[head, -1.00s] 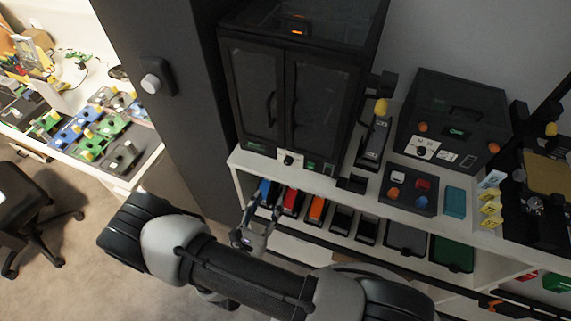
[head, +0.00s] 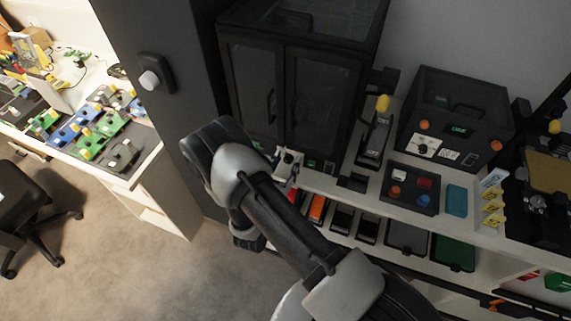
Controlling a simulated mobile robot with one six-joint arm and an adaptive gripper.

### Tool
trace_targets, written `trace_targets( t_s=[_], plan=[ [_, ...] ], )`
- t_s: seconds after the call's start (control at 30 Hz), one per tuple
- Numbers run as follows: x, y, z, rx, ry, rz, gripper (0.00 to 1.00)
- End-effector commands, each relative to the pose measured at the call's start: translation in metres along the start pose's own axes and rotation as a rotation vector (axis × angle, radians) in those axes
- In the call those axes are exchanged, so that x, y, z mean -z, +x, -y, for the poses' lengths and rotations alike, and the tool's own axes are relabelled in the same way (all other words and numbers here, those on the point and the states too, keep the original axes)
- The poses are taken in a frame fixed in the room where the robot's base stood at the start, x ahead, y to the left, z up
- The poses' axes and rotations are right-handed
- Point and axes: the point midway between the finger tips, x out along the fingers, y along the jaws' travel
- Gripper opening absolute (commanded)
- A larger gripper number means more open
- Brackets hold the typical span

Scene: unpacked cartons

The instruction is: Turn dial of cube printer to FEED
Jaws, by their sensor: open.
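The tall black enclosed printer (head: 262,90) with two glazed doors stands on the white shelf unit, left of centre in the head view. A small dial with a white plate (head: 288,158) sits low on its front, below the doors. My gripper (head: 287,173) is open just in front of and below this dial, its fingers beside it. The view is too small to tell whether they touch it. The dial's labels and pointer are not readable, and my arm covers part of the printer's lower left front.
A button panel (head: 409,188) lies on the shelf. Bins sit below. A dark column with a white knob (head: 150,80) is at left.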

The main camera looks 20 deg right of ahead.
Motion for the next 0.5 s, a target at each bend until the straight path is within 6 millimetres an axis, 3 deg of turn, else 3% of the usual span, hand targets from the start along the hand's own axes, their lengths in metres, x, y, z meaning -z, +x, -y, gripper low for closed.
trace_targets(
  t_s=[0.13,0.5],
  plan=[
    [0.0,-0.0002,-0.0001,0.0,0.0,0.0,0.44],
    [0.0002,-0.0005,0.0,0.0,0.0,0.0,0.2]
  ],
)
